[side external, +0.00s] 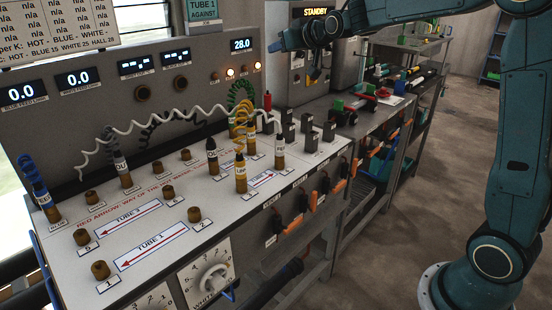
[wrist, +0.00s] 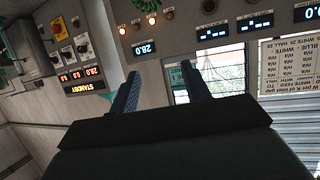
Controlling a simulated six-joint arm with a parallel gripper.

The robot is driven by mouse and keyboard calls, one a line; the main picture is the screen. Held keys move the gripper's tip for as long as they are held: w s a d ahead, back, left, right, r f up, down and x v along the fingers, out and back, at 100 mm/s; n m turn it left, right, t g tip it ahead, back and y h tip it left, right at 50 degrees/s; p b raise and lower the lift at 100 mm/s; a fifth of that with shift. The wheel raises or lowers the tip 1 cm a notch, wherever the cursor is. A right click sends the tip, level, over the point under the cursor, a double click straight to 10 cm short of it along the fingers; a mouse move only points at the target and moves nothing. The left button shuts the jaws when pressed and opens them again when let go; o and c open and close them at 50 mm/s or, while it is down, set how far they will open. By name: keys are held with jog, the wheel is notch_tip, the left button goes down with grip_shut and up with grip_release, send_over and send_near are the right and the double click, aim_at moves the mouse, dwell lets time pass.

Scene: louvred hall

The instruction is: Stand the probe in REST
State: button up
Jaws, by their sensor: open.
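My gripper (side external: 276,46) is high over the back of the bench, turned toward the upright panel. In the wrist view my gripper (wrist: 160,84) has its two dark fingers apart, with nothing between them. I cannot tell for sure which item is the probe. A small red-topped piece (side external: 267,101) stands at the back of the bench, near the end of a white coiled cord (side external: 180,115). Several labelled brass and black plugs stand upright on the white bench top, among them one with a yellow cord (side external: 240,172). I cannot read a REST label.
Dark blocks (side external: 288,132) stand at the bench's right end. The panel (side external: 200,80) with lit displays rises behind. A STANDBY box (side external: 313,12) is near my wrist. A shelf of tools (side external: 385,85) stands to the right. Coiled cords arch over the bench; open floor lies right.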

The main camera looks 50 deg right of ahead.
jog(key=w+d+f+m+t+h, duration=0.1)
jog(key=w+d+f+t+h, duration=0.15)
jog(key=w+d, duration=0.35)
jog(key=w+d+f+t+h, duration=0.1)
jog(key=w+d+f, duration=0.3)
jog(key=w+d, duration=0.2)
send_near(269, 104)
jog(key=shift+w+d+r+y, duration=0.15)
jog(key=shift+w+d+y, duration=0.1)
jog(key=shift+w+d, duration=0.15)
jog(key=shift+x, duration=4.95)
grip_shut()
